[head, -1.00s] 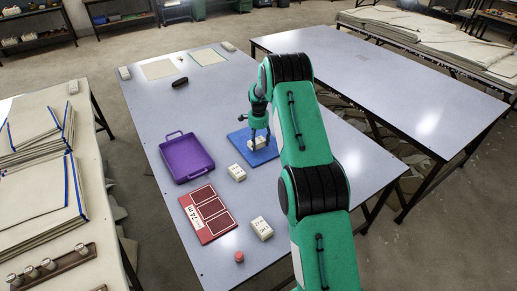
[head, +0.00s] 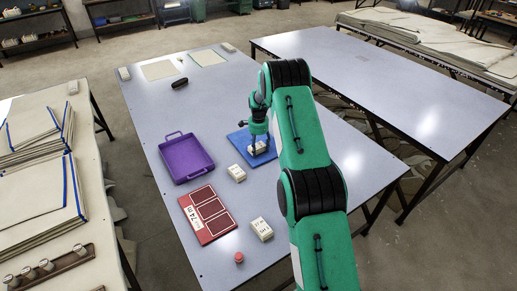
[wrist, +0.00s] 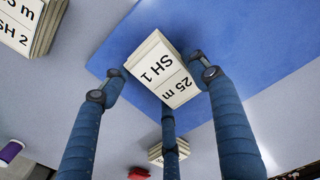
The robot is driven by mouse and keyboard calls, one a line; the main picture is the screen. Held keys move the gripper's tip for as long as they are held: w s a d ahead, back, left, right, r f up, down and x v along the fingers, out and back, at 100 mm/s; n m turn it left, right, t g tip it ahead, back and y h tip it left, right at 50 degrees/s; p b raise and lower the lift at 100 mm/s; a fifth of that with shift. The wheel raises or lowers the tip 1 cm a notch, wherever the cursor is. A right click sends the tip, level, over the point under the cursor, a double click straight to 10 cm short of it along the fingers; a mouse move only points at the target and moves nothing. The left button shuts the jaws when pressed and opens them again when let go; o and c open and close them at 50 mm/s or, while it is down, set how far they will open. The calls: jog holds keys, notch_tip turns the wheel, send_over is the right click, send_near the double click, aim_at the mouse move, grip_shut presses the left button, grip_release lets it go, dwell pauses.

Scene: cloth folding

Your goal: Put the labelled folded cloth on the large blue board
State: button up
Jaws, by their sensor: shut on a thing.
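My gripper (wrist: 157,82) is shut on a small cream folded cloth labelled "SH 1 25 m" (wrist: 162,68). The cloth is between its fingertips in the wrist view. In the head view my gripper (head: 258,143) and the cloth (head: 259,148) are over the large blue board (head: 241,139). The board also shows in the wrist view (wrist: 250,50), extending past the cloth. I cannot tell whether the cloth's underside touches the board.
Other labelled folded cloths lie nearby, one (head: 236,173) beside the board and one (head: 262,228) nearer. A purple tray (head: 187,173), a red board with panels (head: 208,213) and a red round thing (head: 239,257) are on the grey table.

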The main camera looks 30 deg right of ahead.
aim_at(258, 147)
jog(key=shift+f, duration=0.1)
jog(key=o, duration=1.1)
jog(key=shift+o, duration=0.2)
notch_tip(258, 147, up, 12)
jog(key=p, duration=0.2)
jog(key=shift+p, duration=0.4)
